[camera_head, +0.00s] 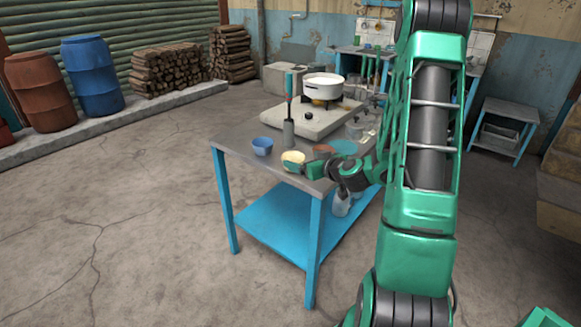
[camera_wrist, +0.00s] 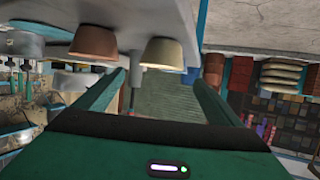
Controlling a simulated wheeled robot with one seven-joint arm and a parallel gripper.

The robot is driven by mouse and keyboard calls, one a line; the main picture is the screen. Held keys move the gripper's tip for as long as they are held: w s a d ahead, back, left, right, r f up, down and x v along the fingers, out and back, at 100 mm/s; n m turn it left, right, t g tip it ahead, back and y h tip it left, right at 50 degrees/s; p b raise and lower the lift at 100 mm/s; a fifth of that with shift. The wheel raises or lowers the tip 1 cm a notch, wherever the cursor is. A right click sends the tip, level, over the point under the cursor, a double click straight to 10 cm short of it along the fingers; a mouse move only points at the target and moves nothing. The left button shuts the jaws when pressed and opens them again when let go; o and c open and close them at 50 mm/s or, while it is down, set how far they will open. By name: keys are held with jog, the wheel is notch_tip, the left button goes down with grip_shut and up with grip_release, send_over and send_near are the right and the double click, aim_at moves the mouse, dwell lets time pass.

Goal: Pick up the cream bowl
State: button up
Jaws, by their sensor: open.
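The cream bowl (camera_head: 292,156) sits near the front edge of the metal-topped table (camera_head: 238,150). In the wrist view, the cream bowl (camera_wrist: 166,52) appears just beyond my gripper (camera_wrist: 162,78), near the upper middle of the gap between its fingers. My gripper (camera_head: 308,167) is open and empty, right beside the cream bowl in the head view. The near fingers and arm hide part of the table there. I cannot tell whether a finger touches the bowl.
A brown bowl (camera_head: 323,150) stands close behind my gripper; it also shows in the wrist view (camera_wrist: 93,43). A blue bowl (camera_head: 262,147) stands left of the cream one. A grey holder (camera_head: 289,134) and a stove with a white pot (camera_head: 323,86) are behind.

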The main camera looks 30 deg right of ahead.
aim_at(288, 156)
jog(key=x, duration=0.3)
jog(key=shift+w+a+f, duration=0.1)
jog(key=shift+w, duration=0.15)
jog(key=shift+f+x, duration=0.15)
jog(key=shift+x, duration=1.1)
jog(key=shift+f+x, duration=0.15)
jog(key=shift+x, duration=1.15)
jog(key=shift+s, duration=0.1)
jog(key=c, duration=1.2)
